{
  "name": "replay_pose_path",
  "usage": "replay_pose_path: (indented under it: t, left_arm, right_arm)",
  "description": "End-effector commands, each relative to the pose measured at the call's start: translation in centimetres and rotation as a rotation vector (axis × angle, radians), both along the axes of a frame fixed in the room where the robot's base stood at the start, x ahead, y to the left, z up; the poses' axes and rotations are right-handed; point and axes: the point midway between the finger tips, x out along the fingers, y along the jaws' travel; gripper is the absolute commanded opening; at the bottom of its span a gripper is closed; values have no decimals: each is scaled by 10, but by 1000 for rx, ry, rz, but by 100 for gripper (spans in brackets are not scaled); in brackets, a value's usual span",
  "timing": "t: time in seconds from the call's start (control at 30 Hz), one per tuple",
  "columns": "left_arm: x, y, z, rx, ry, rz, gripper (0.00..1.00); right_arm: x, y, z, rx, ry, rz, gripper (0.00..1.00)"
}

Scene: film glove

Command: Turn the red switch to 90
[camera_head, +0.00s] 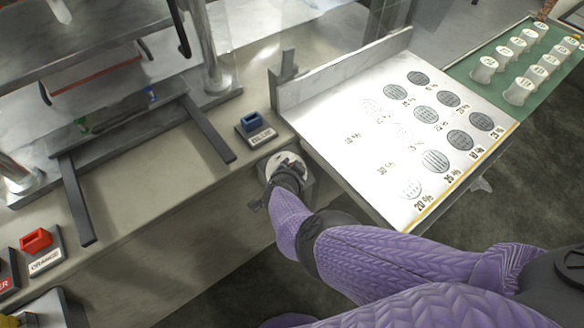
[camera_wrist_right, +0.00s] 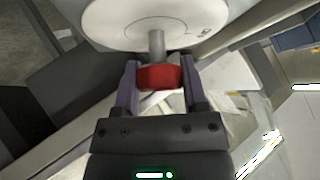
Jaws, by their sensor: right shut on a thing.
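The red switch (camera_wrist_right: 160,77) is a small red knob on a short grey stem, in the middle of the right wrist view. The stem runs into a round white dial plate (camera_wrist_right: 118,18); its small markings are too blurred to read. My right gripper (camera_wrist_right: 160,70) has one finger on each side of the knob and is shut on it. In the head view the white dial (camera_head: 274,164) sits on the front of the counter, and my right gripper (camera_head: 287,176) covers the red knob there. The knob's angle cannot be read. My left gripper is not in view.
Right of the dial is a tilted white panel (camera_head: 350,140) with printed discs. Beyond it a green tray (camera_head: 483,88) holds several white pieces. A blue block (camera_head: 252,122) is on the counter above the dial. A red block (camera_head: 36,240) is at far left, near dark rails (camera_head: 75,200).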

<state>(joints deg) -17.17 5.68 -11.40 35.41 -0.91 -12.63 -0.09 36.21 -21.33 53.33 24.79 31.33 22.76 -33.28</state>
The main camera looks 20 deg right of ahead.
Motion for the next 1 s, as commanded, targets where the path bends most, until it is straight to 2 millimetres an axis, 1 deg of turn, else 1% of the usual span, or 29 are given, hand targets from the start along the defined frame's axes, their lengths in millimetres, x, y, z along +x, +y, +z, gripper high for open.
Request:
replay_pose_path:
  t: [0.3, 0.73, 0.77, 0.8, 0.9, 1.0]
  left_arm:
    - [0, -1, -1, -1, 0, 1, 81]
    - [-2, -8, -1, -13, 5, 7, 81]
    - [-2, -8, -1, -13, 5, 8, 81]
    - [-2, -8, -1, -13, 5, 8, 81]
    - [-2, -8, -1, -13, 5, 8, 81]
    - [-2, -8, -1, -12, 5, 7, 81]
  right_arm:
    - [1, 0, 0, 31, 10, -58, 0]
    - [0, -1, 1, 33, 10, -65, 0]
    - [0, -1, 1, 33, 10, -65, 61]
    - [0, -1, 1, 33, 10, -64, 69]
    - [0, -1, 0, 33, 10, -64, 90]
    - [0, -1, 0, 33, 10, -64, 90]
